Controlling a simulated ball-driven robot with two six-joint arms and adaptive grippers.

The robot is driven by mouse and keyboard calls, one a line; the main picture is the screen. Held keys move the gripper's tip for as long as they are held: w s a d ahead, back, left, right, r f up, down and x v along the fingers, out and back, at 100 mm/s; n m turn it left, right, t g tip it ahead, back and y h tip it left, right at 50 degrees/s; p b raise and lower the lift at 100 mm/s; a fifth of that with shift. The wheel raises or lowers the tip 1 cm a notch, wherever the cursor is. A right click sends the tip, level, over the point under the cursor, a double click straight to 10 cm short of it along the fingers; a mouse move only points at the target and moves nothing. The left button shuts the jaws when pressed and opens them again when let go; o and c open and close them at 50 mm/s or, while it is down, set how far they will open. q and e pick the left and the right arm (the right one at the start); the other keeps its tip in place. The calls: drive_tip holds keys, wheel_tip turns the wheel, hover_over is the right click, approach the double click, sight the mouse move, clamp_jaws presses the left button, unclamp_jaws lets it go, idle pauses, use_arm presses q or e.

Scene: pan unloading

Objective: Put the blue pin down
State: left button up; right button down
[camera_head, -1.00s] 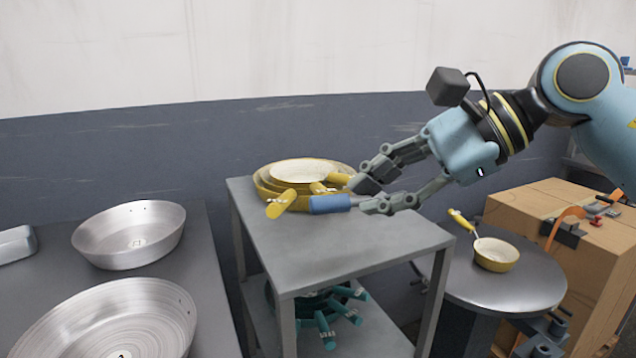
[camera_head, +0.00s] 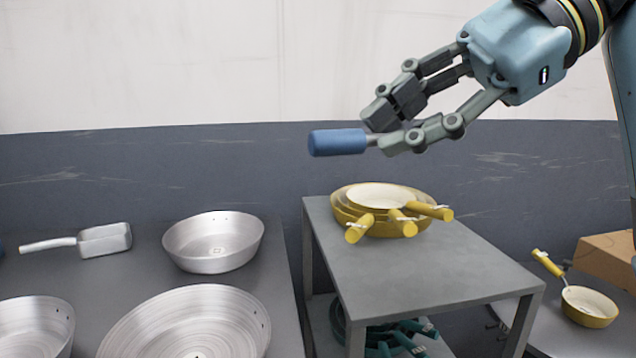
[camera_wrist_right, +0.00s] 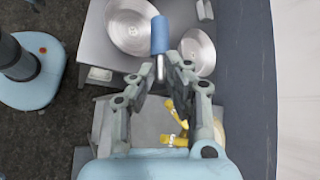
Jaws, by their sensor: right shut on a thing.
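The blue pin (camera_head: 338,142) has a blue cylindrical handle and a thin metal shank. My right gripper (camera_head: 388,128) is shut on the shank and holds the pin in the air, lying nearly level, with the blue end pointing left. In the right wrist view the blue pin (camera_wrist_right: 160,36) sticks out beyond the fingertips of my right gripper (camera_wrist_right: 168,72). It hangs above the tables and touches none of them. My left gripper is not in view.
A grey table (camera_head: 420,275) bears stacked yellow pans (camera_head: 345,215), with free room in front. Teal-handled pans (camera_head: 400,335) lie on its lower shelf. The left table (camera_head: 135,275) holds several metal pans. A small yellow pan (camera_head: 588,307) stands on the right.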

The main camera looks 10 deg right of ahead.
drive_tip(key=w+d+f+m+t+h, duration=0.1)
drive_tip(key=w+d+f+m+t, duration=0.1)
drive_tip(key=d+f, duration=0.7)
wheel_tip(320, 180, down, 2)
drive_tip(key=shift+d+f+m+t+h, duration=0.3)
drive_tip(key=shift+m+t, duration=0.4)
drive_tip(key=shift+m, duration=0.2)
drive_tip(key=shift+w, duration=0.1)
